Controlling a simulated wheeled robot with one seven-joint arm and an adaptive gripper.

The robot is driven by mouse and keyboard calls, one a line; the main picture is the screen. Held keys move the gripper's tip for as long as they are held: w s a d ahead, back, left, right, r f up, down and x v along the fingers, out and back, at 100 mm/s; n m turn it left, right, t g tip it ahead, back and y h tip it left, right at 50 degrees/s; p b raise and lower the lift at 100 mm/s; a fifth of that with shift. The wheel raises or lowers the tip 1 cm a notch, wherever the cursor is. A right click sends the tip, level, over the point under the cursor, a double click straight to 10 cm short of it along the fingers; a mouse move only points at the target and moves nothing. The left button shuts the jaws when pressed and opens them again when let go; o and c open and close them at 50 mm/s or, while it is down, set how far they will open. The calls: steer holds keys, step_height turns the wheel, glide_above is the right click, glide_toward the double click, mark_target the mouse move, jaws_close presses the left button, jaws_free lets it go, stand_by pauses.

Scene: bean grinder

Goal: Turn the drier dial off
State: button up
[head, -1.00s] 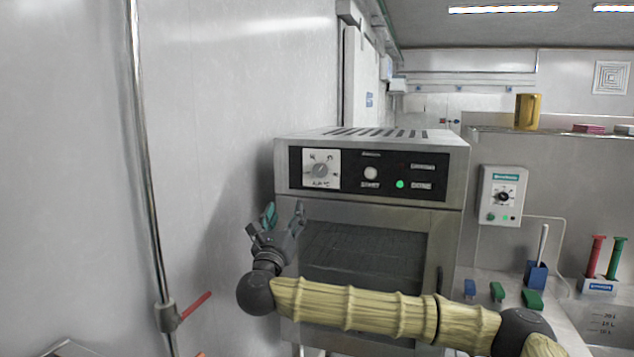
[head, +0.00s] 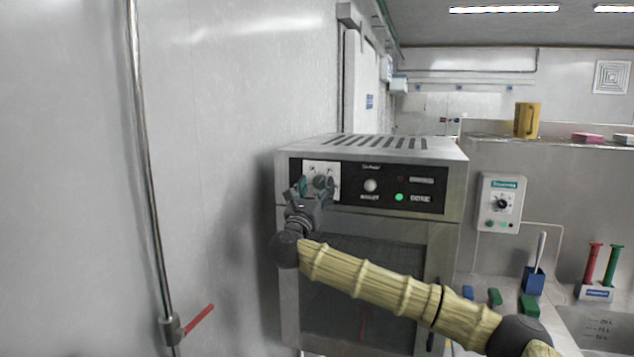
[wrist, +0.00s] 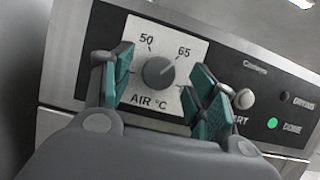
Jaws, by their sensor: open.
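The drier (head: 450,185) is a steel cabinet with a black control panel along its upper front. Its grey dial (wrist: 158,72) sits on a white plate marked AIR °C, with 50 and 65 readable in the wrist view. In the head view my gripper partly covers the dial plate (head: 322,168). My gripper (head: 314,186) is open and empty, with its green-padded fingers on either side of the dial. In the wrist view the fingers (wrist: 160,85) frame the dial with gaps on both sides; contact does not show.
Right of the dial are a round start button (head: 371,186) and a lit green light (head: 399,197). A wall and a pipe with a red lever (head: 198,320) stand at left. A separate control box (head: 502,203) hangs at right.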

steer(key=shift+w+d+r, duration=0.1)
steer(key=shift+w+r, duration=0.05)
steer(key=shift+w, duration=0.3)
steer(key=c, duration=1)
steer(key=shift+c, duration=0.2)
